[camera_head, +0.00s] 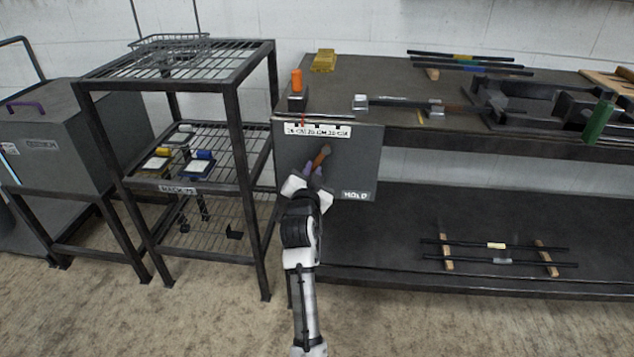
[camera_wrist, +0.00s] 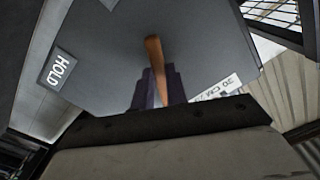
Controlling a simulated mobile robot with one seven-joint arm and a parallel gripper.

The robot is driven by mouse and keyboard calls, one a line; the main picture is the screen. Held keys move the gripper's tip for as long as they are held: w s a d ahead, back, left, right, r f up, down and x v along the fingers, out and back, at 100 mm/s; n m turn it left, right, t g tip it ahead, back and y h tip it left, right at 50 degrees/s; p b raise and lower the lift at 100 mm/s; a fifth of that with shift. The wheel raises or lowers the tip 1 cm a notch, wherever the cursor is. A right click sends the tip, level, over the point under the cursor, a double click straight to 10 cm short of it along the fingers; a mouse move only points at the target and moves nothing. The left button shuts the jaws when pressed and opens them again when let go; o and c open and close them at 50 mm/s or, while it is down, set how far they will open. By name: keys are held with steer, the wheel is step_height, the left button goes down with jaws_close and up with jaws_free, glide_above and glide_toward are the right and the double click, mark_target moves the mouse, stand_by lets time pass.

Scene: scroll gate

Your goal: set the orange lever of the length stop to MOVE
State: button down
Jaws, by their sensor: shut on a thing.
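The length stop's grey box (camera_head: 350,165) hangs at the left front of the bench. Its orange lever (camera_head: 322,155) slants up and to the right on the front face. In the wrist view the lever (camera_wrist: 154,52) rises from between the purple fingers. My gripper (camera_head: 313,172) is shut on the lever, and the fingers (camera_wrist: 158,90) hide part of it. A HOLD label (camera_head: 356,195) is at the box's lower right, and it also shows in the wrist view (camera_wrist: 63,68). The lever's tip points away from that label. No MOVE label is readable.
A wire rack (camera_head: 232,120) stands close at the left. Rods (camera_head: 497,245) lie on the lower shelf. The floor in front is clear.

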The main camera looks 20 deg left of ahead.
steer(key=shift+a+r+m+b, duration=0.2)
steer(key=shift+r+m+b, duration=0.1)
steer(key=shift+m, duration=0.2)
steer(key=c, duration=1.4)
jaws_free()
steer(key=shift+s+f, duration=0.1)
